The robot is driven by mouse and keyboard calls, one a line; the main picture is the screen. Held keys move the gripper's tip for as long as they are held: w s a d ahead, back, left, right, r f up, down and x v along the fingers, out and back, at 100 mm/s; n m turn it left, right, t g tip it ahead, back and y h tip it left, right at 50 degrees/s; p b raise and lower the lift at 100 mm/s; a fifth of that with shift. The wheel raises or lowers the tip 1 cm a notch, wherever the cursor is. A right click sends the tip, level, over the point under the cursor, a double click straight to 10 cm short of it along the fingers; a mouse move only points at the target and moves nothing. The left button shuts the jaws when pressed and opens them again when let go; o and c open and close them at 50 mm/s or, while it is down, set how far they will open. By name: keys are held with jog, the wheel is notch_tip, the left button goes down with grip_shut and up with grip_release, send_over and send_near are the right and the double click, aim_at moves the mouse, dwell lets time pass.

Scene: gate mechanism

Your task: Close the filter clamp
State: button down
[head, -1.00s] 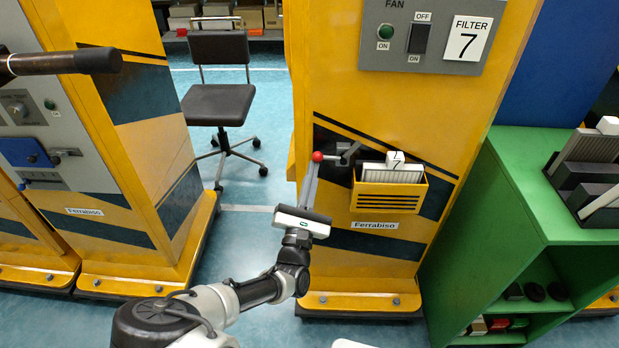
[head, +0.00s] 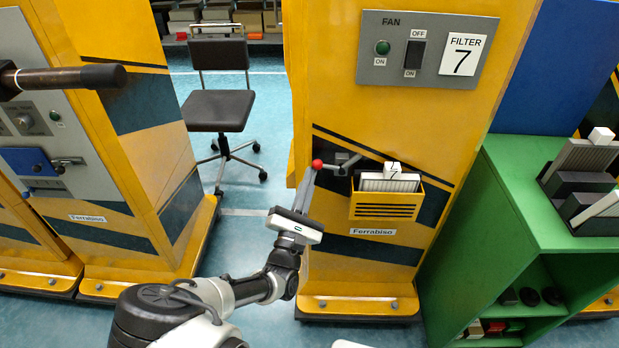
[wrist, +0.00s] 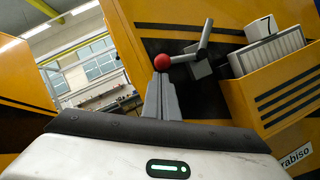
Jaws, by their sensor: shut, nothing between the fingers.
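The filter clamp (head: 343,165) is a grey lever with a red ball knob (head: 317,164), on the yellow machine just left of the filter slot. The filter (head: 389,182), labelled 7, sits in its yellow holder (head: 387,204). In the wrist view the clamp's grey arm (wrist: 204,40) bends down to the red knob (wrist: 162,62). My gripper (head: 311,172) is shut and empty, with its fingertips at the knob. In the wrist view the fingertips (wrist: 159,76) show just below the knob; I cannot tell whether they touch it.
A panel with a FAN switch (head: 415,55) is above on the machine. A green cabinet (head: 545,200) with filters on top stands at right. A black chair (head: 217,110) stands behind at left. A dark bar (head: 65,78) juts in at upper left.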

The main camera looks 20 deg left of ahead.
notch_tip(320, 180, up, 7)
jog(key=d+m+g+h+p, duration=0.1)
jog(key=m+g+h+p, duration=0.2)
jog(key=m+p, duration=0.5)
jog(key=shift+w+d+m+h+p, duration=0.15)
jog(key=shift+m+h+p, duration=0.2)
jog(key=shift+m, duration=0.75)
jog(key=shift+f, duration=0.15)
jog(key=a+b, duration=0.1)
jog(key=a, duration=0.1)
jog(key=a+f+b, duration=0.1)
jog(key=a, duration=0.1)
jog(key=shift+f+b, duration=0.1)
jog(key=shift+b, duration=0.2)
jog(key=r+v, duration=0.1)
jog(key=v, duration=0.9)
jog(key=shift+r, duration=0.1)
